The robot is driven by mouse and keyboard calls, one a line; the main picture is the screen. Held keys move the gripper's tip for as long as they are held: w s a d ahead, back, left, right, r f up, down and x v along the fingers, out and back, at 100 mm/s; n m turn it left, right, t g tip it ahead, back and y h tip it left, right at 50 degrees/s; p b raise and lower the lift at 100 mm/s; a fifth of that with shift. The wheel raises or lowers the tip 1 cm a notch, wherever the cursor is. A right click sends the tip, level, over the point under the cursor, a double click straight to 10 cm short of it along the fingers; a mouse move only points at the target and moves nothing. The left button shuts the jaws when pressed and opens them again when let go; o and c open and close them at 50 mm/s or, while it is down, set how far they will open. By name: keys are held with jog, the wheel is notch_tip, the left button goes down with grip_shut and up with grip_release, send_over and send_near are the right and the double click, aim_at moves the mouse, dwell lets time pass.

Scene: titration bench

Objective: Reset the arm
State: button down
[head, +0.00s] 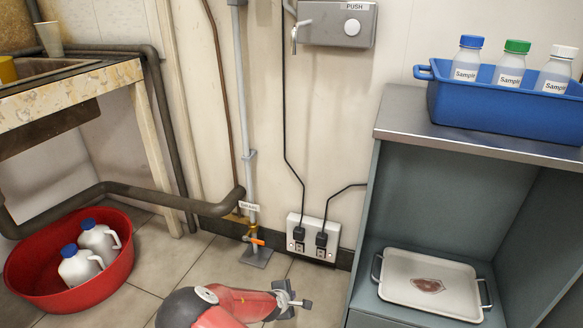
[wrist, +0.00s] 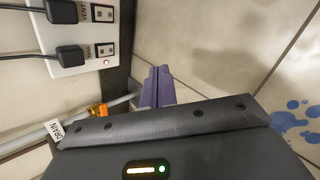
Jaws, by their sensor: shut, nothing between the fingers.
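My gripper (head: 292,303) shows at the bottom middle of the head view, at the end of my red and grey arm. It is low in front of the wall, a little below the wall sockets, and holds nothing. In the wrist view my gripper's purple-grey fingers (wrist: 157,86) are together over the floor. The fingers look clear of the wall and of the drain pipe.
The socket plate (head: 313,238) with two plugs is on the wall, beside the drain valve (head: 254,240). A grey cabinet (head: 405,150) stands right, with a blue bin (head: 500,115) and a white tray (head: 428,300). A red tub (head: 75,295) with jugs stands left.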

jog(key=s+d+r+m+g+y+p, duration=0.1)
jog(key=s+d+r+m+y, duration=0.2)
jog(key=r, duration=0.8)
jog(key=s+d+r+m+g+y+p, duration=0.15)
jog(key=s+r+m, duration=0.3)
jog(key=r, duration=0.65)
jog(key=s+d+r+m+g+y+p, duration=0.1)
jog(key=s+d+r+m+g, duration=0.3)
jog(key=r, duration=0.8)
jog(key=s+d+r+m+t+h+p, duration=0.1)
jog(key=s+d+r+m+t, duration=0.1)
jog(key=s+r, duration=0.6)
jog(key=s+d+r+m+t+p, duration=0.1)
jog(key=s+d+r+m, duration=0.4)
jog(key=s, duration=0.6)
notch_tip(320, 180, up, 3)
jog(key=shift+s+f+t+h+p, duration=0.1)
jog(key=shift+s+t+h+p, duration=0.25)
jog(key=shift+t, duration=0.1)
